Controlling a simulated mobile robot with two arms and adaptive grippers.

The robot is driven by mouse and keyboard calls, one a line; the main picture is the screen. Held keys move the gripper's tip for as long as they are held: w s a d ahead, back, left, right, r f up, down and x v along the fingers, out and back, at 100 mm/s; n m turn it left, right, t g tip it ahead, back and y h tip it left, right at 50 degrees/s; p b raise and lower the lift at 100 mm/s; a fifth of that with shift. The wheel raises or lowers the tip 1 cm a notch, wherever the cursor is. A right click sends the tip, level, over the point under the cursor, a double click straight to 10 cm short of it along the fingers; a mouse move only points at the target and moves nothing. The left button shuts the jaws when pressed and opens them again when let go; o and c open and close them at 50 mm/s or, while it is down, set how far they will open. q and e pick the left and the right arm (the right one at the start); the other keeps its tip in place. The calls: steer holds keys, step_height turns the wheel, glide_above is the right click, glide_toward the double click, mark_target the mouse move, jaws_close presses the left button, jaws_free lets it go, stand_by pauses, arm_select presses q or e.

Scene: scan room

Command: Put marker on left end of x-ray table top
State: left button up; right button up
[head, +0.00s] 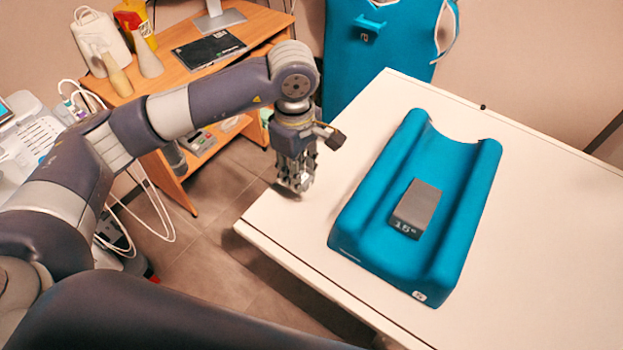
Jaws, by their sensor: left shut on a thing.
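The x-ray table top (540,250) is a wide white slab that fills the right of the head view. Its left end lies just below and beside my left gripper (296,186). The gripper points down over the table's left edge, and its fingers are shut on the marker. The marker is almost wholly hidden by the fingers, and I cannot make out its shape. I cannot tell whether it touches the table top. My right gripper is not in view.
A blue positioning cushion (365,205) lies on the table with a grey wedge (417,203) in its hollow. A wooden desk (255,25) with a tablet, bottles and a monitor stands behind my arm. A blue apron (385,65) hangs at the back. The table's left corner is bare.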

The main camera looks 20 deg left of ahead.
mark_target(300, 198)
arm_select(q)
steer(key=f, duration=0.2)
steer(key=shift+w+f, duration=0.2)
steer(key=shift+f, duration=0.2)
steer(key=shift+w+f+p, duration=0.1)
steer(key=shift+f+p, duration=0.2)
steer(key=shift+f, duration=0.05)
step_height(300, 198, down, 3)
steer(key=shift+r+p, duration=0.1)
steer(key=shift+p, duration=0.35)
steer(key=shift+f, duration=0.35)
steer(key=shift+f+b, duration=0.25)
steer(key=shift+b, duration=0.05)
steer(key=o, duration=1.1)
steer(key=shift+c, duration=0.2)
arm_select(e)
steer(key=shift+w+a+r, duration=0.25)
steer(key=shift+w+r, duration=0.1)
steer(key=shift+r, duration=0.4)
arm_select(q)
steer(key=shift+r, duration=0.2)
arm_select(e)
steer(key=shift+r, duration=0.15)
